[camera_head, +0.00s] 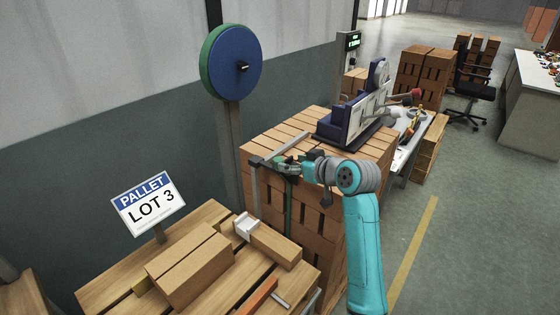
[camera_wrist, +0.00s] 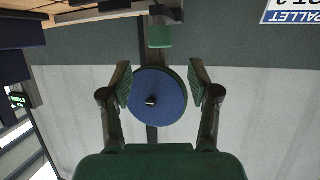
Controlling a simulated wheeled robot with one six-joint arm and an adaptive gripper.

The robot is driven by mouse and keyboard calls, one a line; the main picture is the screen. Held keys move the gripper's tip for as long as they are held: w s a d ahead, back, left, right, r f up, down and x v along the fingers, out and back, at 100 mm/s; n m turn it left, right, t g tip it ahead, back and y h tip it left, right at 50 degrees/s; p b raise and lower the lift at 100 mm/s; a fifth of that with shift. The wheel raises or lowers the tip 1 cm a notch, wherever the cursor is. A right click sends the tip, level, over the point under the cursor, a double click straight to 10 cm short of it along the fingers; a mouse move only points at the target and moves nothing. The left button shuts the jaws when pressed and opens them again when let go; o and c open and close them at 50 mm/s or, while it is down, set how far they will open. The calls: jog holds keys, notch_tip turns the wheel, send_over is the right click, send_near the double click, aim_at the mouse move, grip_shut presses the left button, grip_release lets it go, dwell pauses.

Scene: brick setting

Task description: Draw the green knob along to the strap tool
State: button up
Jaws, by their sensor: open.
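In the wrist view, the green knob (camera_wrist: 159,37) is a small green block at the end of a short grey piece, beyond the fingertips. A dark bar with a blocky end (camera_wrist: 168,13) lies beside it; I cannot tell whether this is the strap tool. My gripper (camera_wrist: 160,84) is open, with nothing between its fingers. In the head view, my gripper (camera_head: 280,163) is at the near top edge of the brick stack, by a grey rail (camera_head: 284,147). The knob is too small to make out surely there.
A blue and green reel (camera_head: 232,62) stands on a post behind the stack (camera_head: 318,222). A green strap (camera_head: 289,208) runs down the stack's face. Open floor (camera_head: 440,265) lies right.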

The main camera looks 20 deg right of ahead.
aim_at(281, 160)
jog(key=x, duration=0.8)
jog(key=shift+w+a, duration=0.1)
jog(key=shift+w, duration=0.05)
jog(key=shift+c, duration=0.2)
grip_shut()
